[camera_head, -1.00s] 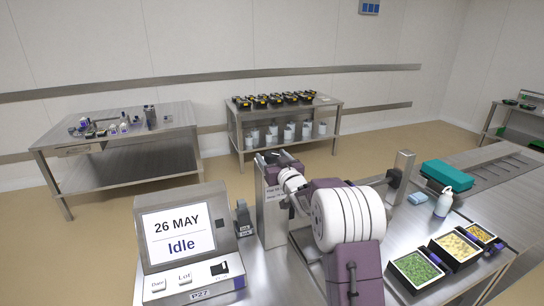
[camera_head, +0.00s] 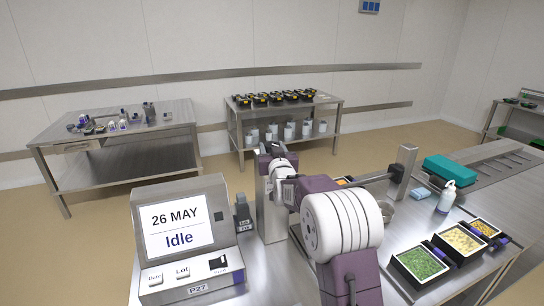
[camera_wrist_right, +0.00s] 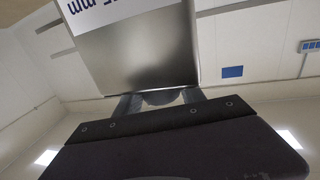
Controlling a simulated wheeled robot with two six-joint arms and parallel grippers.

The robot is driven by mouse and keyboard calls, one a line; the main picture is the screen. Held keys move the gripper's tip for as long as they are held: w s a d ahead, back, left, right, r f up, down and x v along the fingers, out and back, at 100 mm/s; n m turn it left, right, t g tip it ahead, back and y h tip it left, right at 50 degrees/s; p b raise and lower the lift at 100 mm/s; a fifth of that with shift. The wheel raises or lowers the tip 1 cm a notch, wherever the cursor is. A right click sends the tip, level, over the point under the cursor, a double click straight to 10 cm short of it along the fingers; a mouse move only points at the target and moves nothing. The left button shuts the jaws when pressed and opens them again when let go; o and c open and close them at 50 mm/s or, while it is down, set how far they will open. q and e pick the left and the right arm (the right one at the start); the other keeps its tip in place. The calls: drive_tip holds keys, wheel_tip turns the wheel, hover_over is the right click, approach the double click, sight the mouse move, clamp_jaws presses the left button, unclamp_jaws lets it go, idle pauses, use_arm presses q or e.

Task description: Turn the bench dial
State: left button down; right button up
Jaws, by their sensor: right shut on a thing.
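My right gripper shows in the head view (camera_head: 268,150), at the top of an upright metal housing (camera_head: 270,212) right of the display unit. In the right wrist view, the gripper's two fingers (camera_wrist_right: 160,103) stand on either side of a dark round dial (camera_wrist_right: 162,97) at the edge of a brushed metal panel (camera_wrist_right: 140,50), and they are shut on it. The dial's markings cannot be seen, and in the head view my arm and the housing hide it. My left gripper is not in view.
A display unit (camera_head: 190,240) reading "26 MAY Idle" stands left of the housing. A metal post (camera_head: 405,170) with a bar is to the right.

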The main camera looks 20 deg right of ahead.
use_arm(q)
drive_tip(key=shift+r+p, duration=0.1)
drive_tip(key=shift+p, duration=0.25)
use_arm(e)
drive_tip(key=shift+a+m+h, duration=0.15)
drive_tip(key=shift+m+h, duration=0.25)
drive_tip(key=shift+h, duration=0.2)
drive_tip(key=m+h+p, duration=0.1)
drive_tip(key=p, duration=0.1)
drive_tip(key=m+g+h+p, duration=0.1)
drive_tip(key=h, duration=0.1)
drive_tip(key=shift+r+g+p, duration=0.3)
drive_tip(key=shift+p, duration=0.1)
drive_tip(key=shift+f+m+g+h+p, duration=0.2)
drive_tip(key=shift+m+g+h+p, duration=0.3)
drive_tip(key=shift+h, duration=0.3)
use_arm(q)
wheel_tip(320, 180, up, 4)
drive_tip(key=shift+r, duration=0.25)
use_arm(e)
drive_tip(key=shift+m+g+h, duration=0.5)
drive_tip(key=shift+m+h, duration=0.1)
drive_tip(key=o, duration=1.4)
drive_tip(key=shift+c, duration=0.2)
drive_tip(key=shift+d+f, duration=0.1)
drive_tip(key=shift+d, duration=0.1)
